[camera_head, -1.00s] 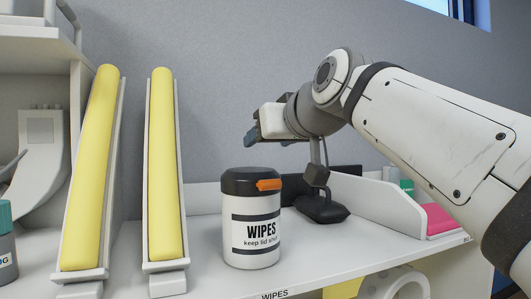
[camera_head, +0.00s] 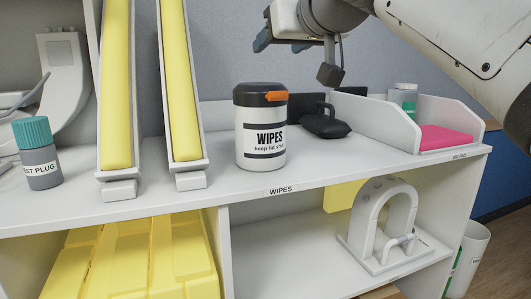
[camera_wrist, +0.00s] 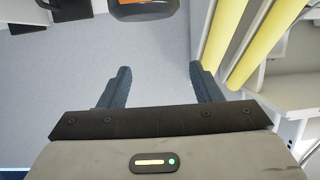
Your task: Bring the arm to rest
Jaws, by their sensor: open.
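My gripper (camera_wrist: 158,85) is open and empty in the wrist view, its two dark fingers well apart. In the head view my gripper (camera_head: 262,38) is cut by the top edge, in the air above and behind the wipes tub. The wipes tub (camera_head: 262,143) is white with a black lid and an orange tab, and stands upright on the shelf top. Its dark lid end (camera_wrist: 145,8) shows at the top of the wrist view, apart from the fingers.
Two yellow padded troughs (camera_head: 180,90) lean left of the tub. A teal-capped bottle (camera_head: 40,155) stands at far left. A white arch (camera_head: 385,225) stands on the lower shelf.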

